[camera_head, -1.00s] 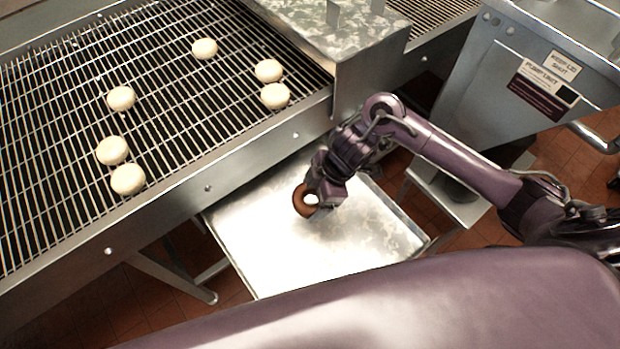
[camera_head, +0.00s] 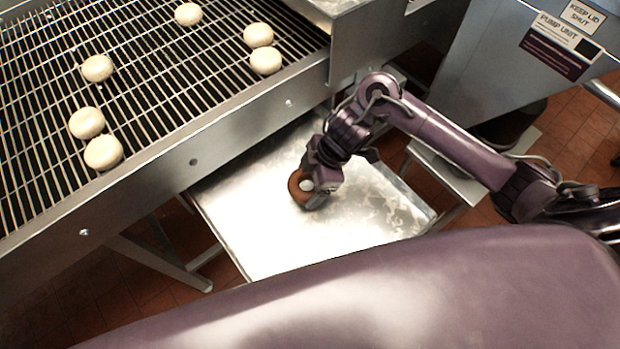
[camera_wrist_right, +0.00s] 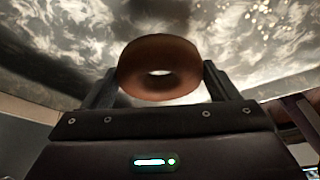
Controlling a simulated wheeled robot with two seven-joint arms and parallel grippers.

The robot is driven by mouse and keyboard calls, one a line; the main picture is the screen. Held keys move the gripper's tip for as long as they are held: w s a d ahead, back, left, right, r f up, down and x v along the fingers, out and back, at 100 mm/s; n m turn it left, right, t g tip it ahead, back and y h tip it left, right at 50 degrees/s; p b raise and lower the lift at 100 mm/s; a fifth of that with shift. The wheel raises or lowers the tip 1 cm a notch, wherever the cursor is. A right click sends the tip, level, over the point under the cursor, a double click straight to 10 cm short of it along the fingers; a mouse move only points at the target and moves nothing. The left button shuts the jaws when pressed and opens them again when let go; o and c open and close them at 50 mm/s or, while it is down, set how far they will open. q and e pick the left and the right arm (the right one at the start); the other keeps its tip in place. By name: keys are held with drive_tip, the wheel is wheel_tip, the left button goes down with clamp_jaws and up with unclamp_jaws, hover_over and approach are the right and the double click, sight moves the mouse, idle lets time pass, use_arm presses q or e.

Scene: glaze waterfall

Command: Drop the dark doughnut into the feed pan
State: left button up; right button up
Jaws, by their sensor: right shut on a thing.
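The dark doughnut (camera_head: 298,187) is a brown ring held at the tips of my right gripper (camera_head: 318,188). In the right wrist view the doughnut (camera_wrist_right: 158,68) sits between the two fingers of the right gripper (camera_wrist_right: 160,80), which is shut on it. The feed pan (camera_head: 270,245) is a shiny metal tray below the conveyor's edge. The doughnut appears over the pan's surface in the head view; I cannot tell how high above it. My left gripper is not in view.
A wire conveyor (camera_head: 150,90) with several pale doughnuts (camera_head: 103,153) fills the upper left, its metal side rail (camera_head: 230,140) bordering the pan. A metal pump unit (camera_head: 500,60) stands at the upper right. Red tiled floor shows around the pan.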

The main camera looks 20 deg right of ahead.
drive_tip(key=o, duration=0.9)
drive_tip(key=shift+r, duration=0.1)
drive_tip(key=p+v, duration=0.2)
drive_tip(key=v, duration=0.5)
drive_tip(key=shift+r, duration=0.1)
drive_tip(key=shift+d+r, duration=0.15)
drive_tip(key=shift+r, duration=0.05)
